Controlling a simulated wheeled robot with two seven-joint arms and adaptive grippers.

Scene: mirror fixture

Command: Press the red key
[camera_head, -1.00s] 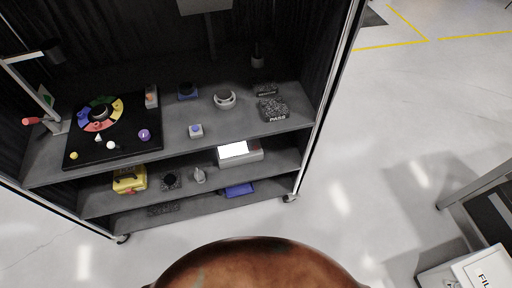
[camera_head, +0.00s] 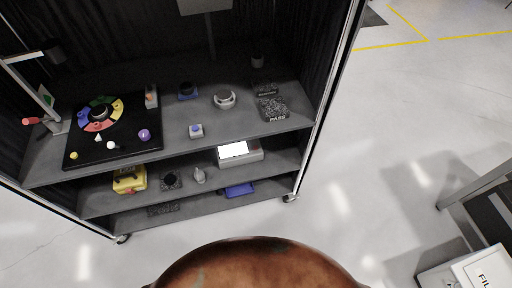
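The red key (camera_head: 97,126) looks like the red segment at the near side of a coloured ring of keys, beside blue and yellow segments. The ring surrounds a dark round centre (camera_head: 99,111) and sits on a black board (camera_head: 91,158) at the left of the shelf unit's top shelf. Nothing covers the red key. Neither of my grippers is in view.
A purple ball (camera_head: 144,134), a yellow ball (camera_head: 73,155) and small white pieces lie on the board. A red-ended lever (camera_head: 33,121) stands to its left. A blue-buttoned box (camera_head: 196,130) and white ring (camera_head: 224,99) are farther right.

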